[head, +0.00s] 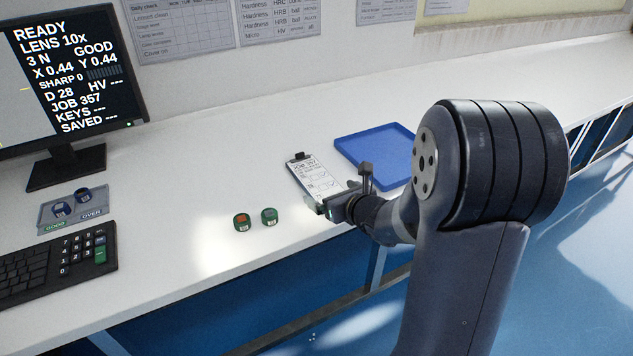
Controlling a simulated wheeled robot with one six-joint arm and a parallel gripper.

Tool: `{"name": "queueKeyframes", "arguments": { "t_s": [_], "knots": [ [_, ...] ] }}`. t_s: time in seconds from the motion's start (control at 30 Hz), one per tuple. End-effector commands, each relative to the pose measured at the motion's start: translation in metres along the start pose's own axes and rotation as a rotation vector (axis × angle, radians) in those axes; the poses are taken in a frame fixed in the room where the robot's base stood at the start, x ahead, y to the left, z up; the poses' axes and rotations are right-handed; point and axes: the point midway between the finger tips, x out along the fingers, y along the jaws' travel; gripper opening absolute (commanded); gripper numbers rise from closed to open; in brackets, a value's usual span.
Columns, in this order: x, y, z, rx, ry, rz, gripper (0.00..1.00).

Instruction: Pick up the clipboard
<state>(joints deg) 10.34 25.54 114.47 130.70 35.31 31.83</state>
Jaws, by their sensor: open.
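The clipboard (312,172) lies on the white bench, with a dark clip at its far end and a white printed sheet on it. My gripper (322,209) is at the near end of the clipboard, by the bench's front edge. It is open, and no object shows in its jaws. My gripper and wrist hide the clipboard's near right corner. I cannot tell whether the fingers touch the board.
A blue tray (352,142) lies right of the clipboard, partly behind my arm. Two small green-rimmed round pieces (242,222) (269,216) stand to the left. A monitor (70,75), keyboard (55,262) and grey sorting tray (48,217) are further left. The bench behind is clear.

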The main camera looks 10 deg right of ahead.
Motion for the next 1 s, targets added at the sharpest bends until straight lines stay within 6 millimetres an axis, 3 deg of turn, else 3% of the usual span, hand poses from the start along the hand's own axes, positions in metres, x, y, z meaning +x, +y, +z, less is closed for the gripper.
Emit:
{"name": "queueKeyframes", "arguments": {
  "t_s": [0.17, 0.43, 1.0],
  "knots": [
    [0.019, 0.0, 0.0, 0.001, -0.001, 0.001, 1.0],
    [0.021, 0.0, 0.0, 0.0, 0.0, 0.0, 1.0],
    [0.021, 0.0, 0.0, 0.0, 0.0, 0.0, 0.53]
  ]
}}
